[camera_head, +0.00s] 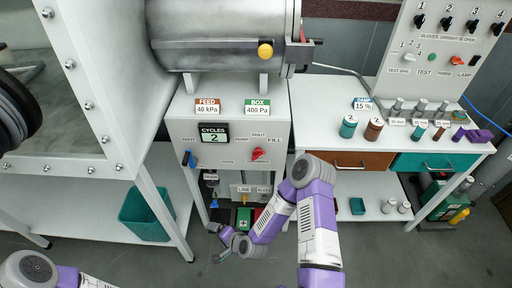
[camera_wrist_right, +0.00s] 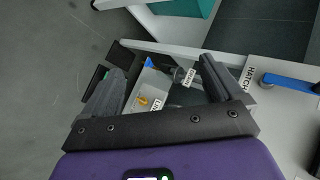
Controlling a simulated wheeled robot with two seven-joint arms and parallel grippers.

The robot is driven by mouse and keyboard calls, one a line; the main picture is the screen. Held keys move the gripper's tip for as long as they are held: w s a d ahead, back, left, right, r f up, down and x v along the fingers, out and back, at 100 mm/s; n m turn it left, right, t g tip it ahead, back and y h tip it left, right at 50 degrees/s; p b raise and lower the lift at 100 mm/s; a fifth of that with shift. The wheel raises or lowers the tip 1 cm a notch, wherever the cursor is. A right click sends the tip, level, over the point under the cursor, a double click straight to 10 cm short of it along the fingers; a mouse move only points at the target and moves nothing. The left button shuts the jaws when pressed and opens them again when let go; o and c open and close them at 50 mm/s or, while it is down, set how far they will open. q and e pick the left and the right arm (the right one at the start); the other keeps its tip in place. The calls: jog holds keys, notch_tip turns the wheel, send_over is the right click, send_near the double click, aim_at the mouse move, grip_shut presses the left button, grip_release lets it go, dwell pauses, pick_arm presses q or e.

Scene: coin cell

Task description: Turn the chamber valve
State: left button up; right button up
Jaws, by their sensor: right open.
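A red valve handle (camera_head: 258,155) sits on the front panel of the grey cabinet (camera_head: 228,110), between small labels that include SHUT and FILL. I cannot read a label naming the chamber valve. A blue lever (camera_head: 188,159) is on the panel's left; in the right wrist view a blue lever (camera_wrist_right: 290,82) shows beside a HATCH label. My right gripper (camera_head: 217,243) is low in front of the cabinet's lower left, apart from the red handle. In the wrist view its fingers (camera_wrist_right: 160,68) are spread and empty. My left gripper is out of view; only its arm shows at bottom left.
Under the panel are a LINE box (camera_head: 241,190), a green case (camera_head: 243,217) and a small yellow valve (camera_wrist_right: 151,101). A teal bin (camera_head: 146,215) stands on the left shelf. A steel chamber (camera_head: 220,35) lies on top. Right, a white bench (camera_head: 330,120) holds jars.

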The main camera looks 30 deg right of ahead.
jog(key=w+d+r+m+t+h+p, duration=0.2)
jog(key=w+d+r+m+t+h, duration=0.25)
jog(key=w+d+r+m, duration=0.35)
jog(key=m+t+h+p, duration=0.25)
jog(key=m+h, duration=0.55)
jog(key=m, duration=0.5)
send_near(258, 154)
jog(key=w, duration=0.2)
jog(key=shift+g+h, duration=0.5)
jog(key=shift+h, duration=0.05)
jog(key=x, duration=0.4)
jog(key=b+x, duration=0.1)
jog(key=x, duration=0.2)
jog(key=shift+d+f, duration=0.2)
jog(key=shift+f, duration=0.05)
jog(key=shift+w+d, duration=0.25)
jog(key=shift+w, duration=0.2)
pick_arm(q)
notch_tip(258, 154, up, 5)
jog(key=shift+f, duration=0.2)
pick_arm(e)
jog(key=c, duration=1)
jog(key=shift+c, duration=0.2)
